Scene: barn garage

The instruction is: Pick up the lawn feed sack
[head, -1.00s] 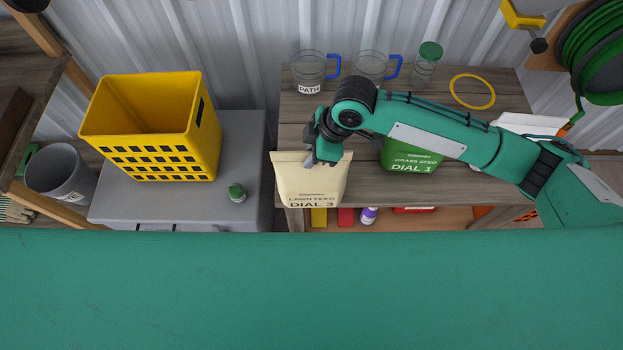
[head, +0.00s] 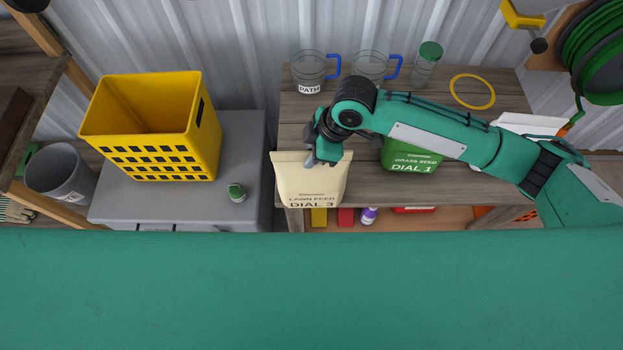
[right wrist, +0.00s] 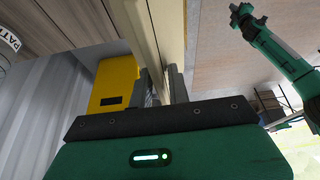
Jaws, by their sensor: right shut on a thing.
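The lawn feed sack (head: 311,186) is cream, with dark print reading "LAWN FEED" and "DIAL 3". It is upright at the front left corner of the wooden bench. My right gripper (head: 322,160) is shut on its top edge. In the right wrist view the sack shows as a pale strip (right wrist: 163,40) between the fingers (right wrist: 165,85). The head view does not tell whether its base touches the bench. A green arm, apparently my left, shows at the upper right of the wrist view; its jaws are too small to read.
A green grass seed sack (head: 408,161) marked "DIAL 1" stands on the bench (head: 385,188), partly behind my right arm. Clear mugs (head: 309,72), a green-lidded jar (head: 426,65) and a yellow ring (head: 472,91) are behind.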

